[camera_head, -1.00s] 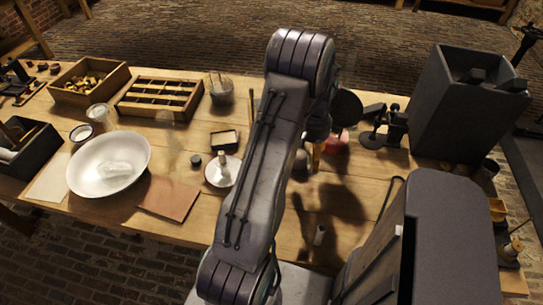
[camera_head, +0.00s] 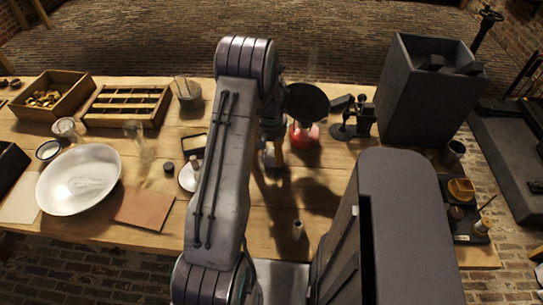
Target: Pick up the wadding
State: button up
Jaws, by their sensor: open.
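I cannot pick out the wadding with certainty. A pale, blurry whitish thing (camera_head: 88,185) lies in the wide white bowl (camera_head: 52,199) at the left of the table; whether it is wadding or glass is unclear. My gripper (camera_head: 274,152) is beyond my raised arm, over the middle of the table, well to the right of the bowl. It is largely hidden by the arm. It is open, and I see nothing held in it.
Wooden boxes (camera_head: 127,106) stand at the back left. A brown sheet (camera_head: 145,208) lies right of the bowl. A red-based item (camera_head: 304,136) and a tall dark box (camera_head: 425,100) stand to the right. A small pale cylinder (camera_head: 297,230) stands near the front.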

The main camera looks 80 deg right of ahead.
aim_at(272, 152)
jog(key=shift+d+f, duration=0.1)
jog(key=shift+f, duration=1.5)
jog(key=shift+c, duration=0.3)
jog(key=c, duration=0.9)
jog(key=shift+r, duration=0.2)
jog(key=shift+r, duration=0.6)
notch_tip(272, 152, up, 2)
jog(key=shift+r, duration=0.1)
jog(key=s+a+r, duration=0.1)
jog(key=s+r, duration=0.1)
jog(key=s, duration=0.1)
jog(key=s+a+r+b, duration=0.1)
jog(key=s+a+r, duration=0.1)
jog(key=s+r, duration=0.1)
jog(key=s+a+r+b, duration=0.1)
jog(key=s+a+r, duration=0.1)
jog(key=s, duration=0.2)
jog(key=shift+s+a+r, duration=0.15)
jog(key=shift+s, duration=0.1)
